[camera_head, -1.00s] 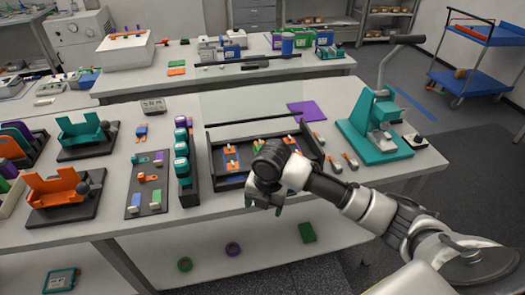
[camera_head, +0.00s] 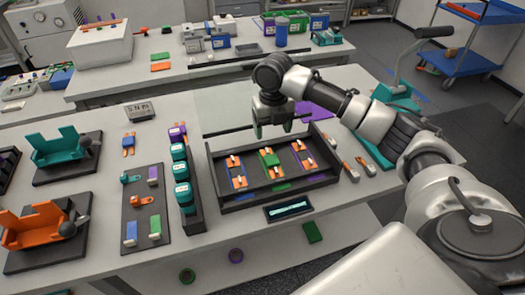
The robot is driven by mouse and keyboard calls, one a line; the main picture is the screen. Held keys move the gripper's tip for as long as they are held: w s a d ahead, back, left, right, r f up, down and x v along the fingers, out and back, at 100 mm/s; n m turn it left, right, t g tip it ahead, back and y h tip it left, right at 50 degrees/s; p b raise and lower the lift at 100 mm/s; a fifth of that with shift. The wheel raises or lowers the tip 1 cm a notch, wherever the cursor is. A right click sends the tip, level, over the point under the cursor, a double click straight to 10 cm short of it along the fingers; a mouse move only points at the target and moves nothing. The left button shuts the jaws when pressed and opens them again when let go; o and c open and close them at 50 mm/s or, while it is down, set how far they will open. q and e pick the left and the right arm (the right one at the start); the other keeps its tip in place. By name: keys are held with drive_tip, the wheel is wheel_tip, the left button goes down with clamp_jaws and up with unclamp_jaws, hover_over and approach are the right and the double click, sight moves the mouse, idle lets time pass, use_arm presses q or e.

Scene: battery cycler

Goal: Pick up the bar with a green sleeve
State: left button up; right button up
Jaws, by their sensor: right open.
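Several small clips or bars lie in a black tray (camera_head: 225,206) in the middle of the table. The middle one is green with orange and white parts (camera_head: 270,163). A piece with a green body and a white top (camera_head: 154,228) stands on the dark mat at the left. My right gripper (camera_head: 272,127) is open and empty, pointing down above the tray's back edge, apart from the pieces. My left gripper is not in view.
A black rack with teal-topped blocks (camera_head: 182,195) stands left of the tray. Orange (camera_head: 33,226) and teal (camera_head: 58,148) holders stand at the far left. A teal lever press (camera_head: 395,95) is partly behind my right arm.

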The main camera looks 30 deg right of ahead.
hover_over(271, 159)
drive_tip(key=f, duration=0.5)
drive_tip(key=shift+d+p, duration=0.3)
drive_tip(key=shift+p, duration=0.1)
drive_tip(key=f, duration=0.1)
drive_tip(key=f+p, duration=0.1)
drive_tip(key=f, duration=0.2)
drive_tip(key=shift+a+f+p, duration=0.2)
drive_tip(key=shift+a+p, duration=0.05)
drive_tip(key=shift+p, duration=0.05)
drive_tip(key=shift+f, duration=0.4)
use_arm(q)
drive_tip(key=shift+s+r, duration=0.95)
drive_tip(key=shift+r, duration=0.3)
use_arm(e)
drive_tip(key=shift+c, duration=1.2)
drive_tip(key=c, duration=0.7)
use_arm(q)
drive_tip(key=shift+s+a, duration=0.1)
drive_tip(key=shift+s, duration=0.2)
use_arm(e)
drive_tip(key=shift+c, duration=0.7)
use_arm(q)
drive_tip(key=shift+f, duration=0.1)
use_arm(e)
drive_tip(key=shift+r, duration=0.1)
